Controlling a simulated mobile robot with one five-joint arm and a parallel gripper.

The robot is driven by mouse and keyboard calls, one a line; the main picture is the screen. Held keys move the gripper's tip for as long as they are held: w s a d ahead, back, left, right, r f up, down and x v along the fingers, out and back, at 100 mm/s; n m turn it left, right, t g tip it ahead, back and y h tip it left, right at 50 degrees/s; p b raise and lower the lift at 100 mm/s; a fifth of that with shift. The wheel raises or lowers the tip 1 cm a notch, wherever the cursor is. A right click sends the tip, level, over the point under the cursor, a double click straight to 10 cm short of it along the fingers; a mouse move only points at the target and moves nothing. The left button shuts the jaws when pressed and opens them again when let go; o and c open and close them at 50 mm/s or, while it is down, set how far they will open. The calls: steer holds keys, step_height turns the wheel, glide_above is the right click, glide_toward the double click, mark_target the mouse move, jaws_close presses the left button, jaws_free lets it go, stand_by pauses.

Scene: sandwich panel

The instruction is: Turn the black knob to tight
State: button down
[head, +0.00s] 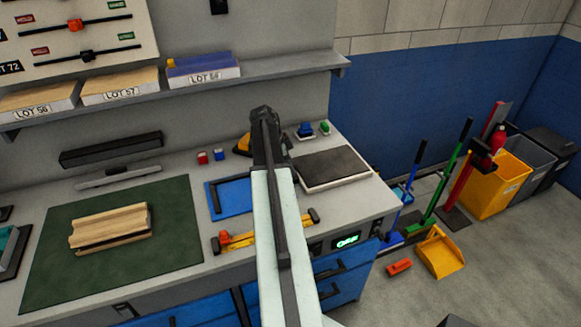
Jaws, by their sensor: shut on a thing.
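My arm reaches up the middle of the head view, and my gripper (266,118) is at its far end, over the back of the workbench. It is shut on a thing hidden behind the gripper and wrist. A yellow part (243,145) shows just left of the gripper; I cannot tell whether it belongs to the held thing.
A wooden block (110,228) lies on the green mat (175,250). A blue tray (215,205) and yellow bar clamp (235,240) lie by my arm, a dark slab (332,166) right of it. The shelf (290,66) overhangs the bench's back. Bins and brooms stand right.

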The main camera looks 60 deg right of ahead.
steer(key=m, duration=0.2)
steer(key=m+y, duration=0.1)
steer(key=m, duration=0.1)
steer(key=m+g+y, duration=0.1)
steer(key=m, duration=0.1)
steer(key=shift+d, duration=0.25)
steer(key=shift+m, duration=0.4)
steer(key=c, duration=0.9)
jaws_free()
steer(key=p+v, duration=0.7)
steer(key=v, duration=0.1)
steer(key=shift+d, duration=0.15)
steer(key=shift+f, duration=0.1)
